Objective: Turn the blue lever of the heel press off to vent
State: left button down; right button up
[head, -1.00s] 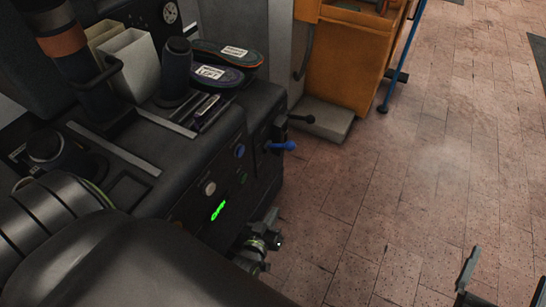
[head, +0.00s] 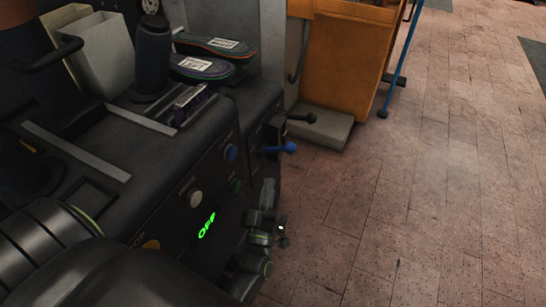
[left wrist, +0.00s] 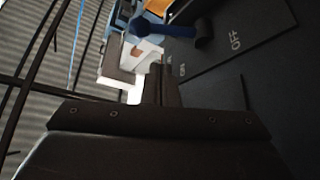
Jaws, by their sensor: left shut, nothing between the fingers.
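The blue lever (head: 278,149) sticks out to the right from the side of the dark heel press (head: 180,165), with a round knob at its end. It also shows at the top of the left wrist view (left wrist: 172,28), beside a dark panel marked OFF. My left gripper (head: 268,192) is below the lever, close to the press side and apart from the lever. Its fingers (left wrist: 160,88) are shut and empty, pointing towards the lever area. My right gripper is not in view.
A green OFF display (head: 207,225) and buttons are on the press front. Two insoles (head: 205,67) lie on top. An orange cabinet (head: 340,65) stands behind; the tiled floor at right is clear.

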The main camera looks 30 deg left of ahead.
aim_at(278, 149)
pick_arm(q)
jog(key=b+x, duration=0.1)
jog(key=x, duration=0.9)
jog(key=shift+f, duration=0.1)
